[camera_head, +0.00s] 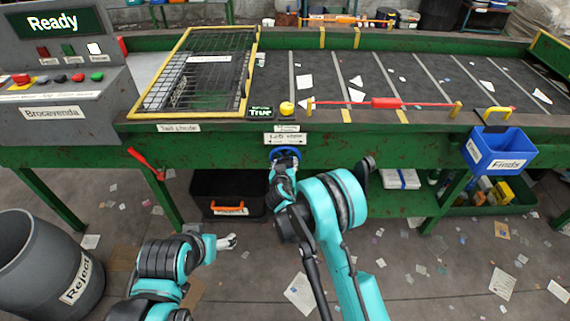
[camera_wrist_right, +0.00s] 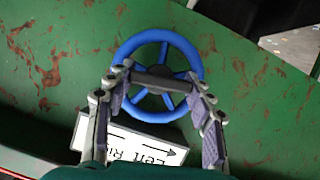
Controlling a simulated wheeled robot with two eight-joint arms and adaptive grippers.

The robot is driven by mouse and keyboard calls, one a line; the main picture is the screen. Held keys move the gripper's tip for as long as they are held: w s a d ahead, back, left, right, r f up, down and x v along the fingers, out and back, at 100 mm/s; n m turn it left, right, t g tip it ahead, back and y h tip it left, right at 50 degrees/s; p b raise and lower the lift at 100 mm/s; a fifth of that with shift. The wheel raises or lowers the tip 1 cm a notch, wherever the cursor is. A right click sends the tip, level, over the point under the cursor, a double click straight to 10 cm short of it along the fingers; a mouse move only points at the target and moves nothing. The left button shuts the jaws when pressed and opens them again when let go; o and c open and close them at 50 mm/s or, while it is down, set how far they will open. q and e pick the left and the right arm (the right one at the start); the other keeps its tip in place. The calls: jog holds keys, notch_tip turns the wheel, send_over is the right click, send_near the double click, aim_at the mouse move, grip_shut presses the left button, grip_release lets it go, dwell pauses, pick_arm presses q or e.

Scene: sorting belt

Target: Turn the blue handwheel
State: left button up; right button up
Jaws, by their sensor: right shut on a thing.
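The blue handwheel (camera_head: 285,149) is mounted on the green front side of the belt, under a small white label. In the right wrist view the wheel's blue rim (camera_wrist_right: 158,36) and several spokes show, seen face on. My right gripper (camera_head: 284,158) is at the wheel, and it also shows in the right wrist view (camera_wrist_right: 160,84). Its two fingers lie across the wheel from either side and are shut on it, covering parts of the rim and spokes. My left gripper (camera_head: 228,242) hangs low at the left, away from the wheel; its finger opening is too small to tell.
A label with an arrow (camera_wrist_right: 125,140) is beside the wheel. A yellow knob (camera_head: 287,108) and a red bar (camera_head: 385,103) are above on the belt edge. A blue Finds bin (camera_head: 499,151) hangs right. A grey Reject barrel (camera_head: 40,265) stands left. A dark crate (camera_head: 212,190) sits below.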

dwell(0.4)
jog(key=o, duration=1.2)
jog(key=shift+c, duration=0.2)
jog(key=v, duration=1.2)
